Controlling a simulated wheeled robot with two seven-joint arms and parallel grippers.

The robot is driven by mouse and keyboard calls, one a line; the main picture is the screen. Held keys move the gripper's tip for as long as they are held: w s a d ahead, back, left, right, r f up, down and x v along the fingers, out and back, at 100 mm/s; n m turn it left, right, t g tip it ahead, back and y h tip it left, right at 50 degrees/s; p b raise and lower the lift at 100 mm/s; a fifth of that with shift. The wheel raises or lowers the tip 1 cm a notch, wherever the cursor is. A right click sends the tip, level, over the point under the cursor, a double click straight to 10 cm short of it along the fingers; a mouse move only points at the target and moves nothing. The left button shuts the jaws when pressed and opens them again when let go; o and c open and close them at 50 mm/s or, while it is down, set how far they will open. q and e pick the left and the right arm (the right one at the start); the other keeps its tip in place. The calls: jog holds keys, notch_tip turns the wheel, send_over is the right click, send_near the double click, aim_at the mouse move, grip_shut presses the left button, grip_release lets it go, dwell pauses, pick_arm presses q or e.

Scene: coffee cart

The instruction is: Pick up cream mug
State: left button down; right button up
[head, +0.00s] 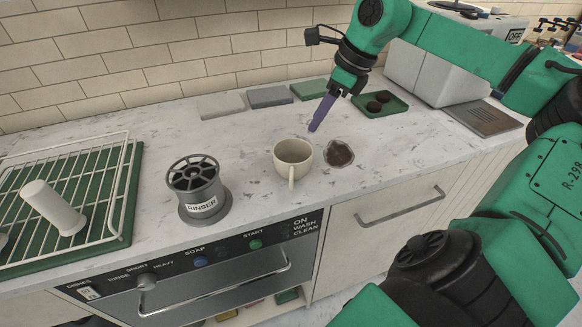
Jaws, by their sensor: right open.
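The cream mug (292,158) stands upright on the marble counter, near its front edge, with its handle pointing to the front. Its inside looks empty. My right gripper (316,124) hangs above and behind the mug, a little to its right. Its purple fingers point down and to the left, apart from the mug. The fingers overlap in this view, and nothing shows between them. My left gripper is not in the picture.
A dark brown spill or dish (339,153) lies just right of the mug. A grey rinser (199,190) stands to the left. A green tray (379,104) holds dark round items behind. A wire rack (62,190) with a white cylinder fills the left. A grey machine (440,75) stands at the right.

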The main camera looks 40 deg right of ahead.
aim_at(300, 142)
jog(key=p+x, duration=0.2)
jog(key=x, duration=0.6)
jog(key=shift+w+a+f+p, duration=0.2)
jog(key=shift+w+a+p, duration=0.1)
jog(key=shift+p, duration=0.1)
jog(key=shift+w+d+f, duration=0.1)
jog(key=shift+f, duration=0.15)
jog(key=shift+r, duration=0.1)
grip_shut()
dwell(0.4)
